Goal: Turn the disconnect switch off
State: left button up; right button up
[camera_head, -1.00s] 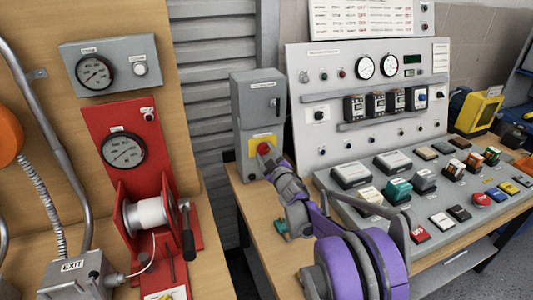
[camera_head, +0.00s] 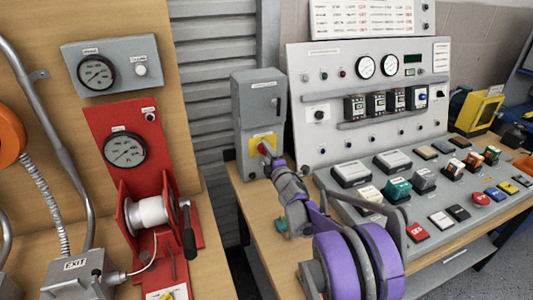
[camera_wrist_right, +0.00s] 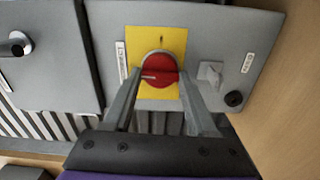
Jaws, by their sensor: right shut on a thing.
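The disconnect switch is a red rotary knob (camera_head: 265,148) on a yellow plate (camera_head: 254,142), low on the front of a grey cabinet (camera_head: 257,95). My right gripper (camera_head: 271,155) reaches it from the front and hides part of it in the head view. In the right wrist view the red knob (camera_wrist_right: 159,69) sits between the tips of my right gripper (camera_wrist_right: 161,88), which is shut on it. A pale mark on the knob points left in that view. A black tick shows on the yellow plate (camera_wrist_right: 134,45). My left gripper is out of view.
A sloped console (camera_head: 365,205) with several coloured blocks and buttons stands to the right, close to my right arm. A grey panel (camera_head: 330,75) with gauges rises behind it. A red winch stand (camera_head: 180,190) is at the left. A small grey switch (camera_wrist_right: 210,74) sits near the knob.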

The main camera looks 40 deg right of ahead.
jog(key=shift+n, duration=0.3)
dwell(0.4)
jog(key=o, duration=1.4)
jog(key=shift+c, duration=0.2)
jog(key=v, duration=1)
jog(key=shift+s+a, duration=0.15)
jog(key=shift+s, duration=0.25)
jog(key=shift+r, duration=0.1)
